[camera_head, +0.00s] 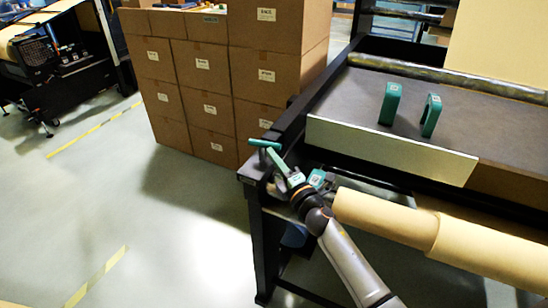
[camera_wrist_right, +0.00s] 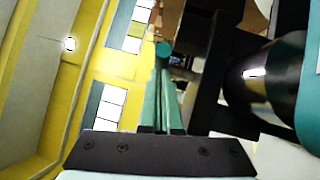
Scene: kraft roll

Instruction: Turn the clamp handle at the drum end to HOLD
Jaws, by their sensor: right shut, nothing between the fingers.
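The clamp handle (camera_head: 264,144) shows in the head view as a short teal bar by the left corner of the dark bench frame. My right gripper (camera_head: 273,158) reaches up to it from below, its slim teal fingers shut with nothing between them. In the right wrist view the shut fingers (camera_wrist_right: 162,105) point at a round teal end (camera_wrist_right: 163,48), likely the handle's. I cannot tell whether they touch. The kraft roll (camera_head: 385,212) lies beneath the bench, right of my wrist. The HOLD mark is not readable. My left gripper is out of view.
The bench top (camera_head: 350,95) carries two teal blocks (camera_head: 390,104) behind a pale front panel (camera_head: 385,142). Stacked cartons (camera_head: 205,75) stand behind the bench's left corner. A black cylinder (camera_wrist_right: 255,75) is close on the right in the wrist view. The floor at left is clear.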

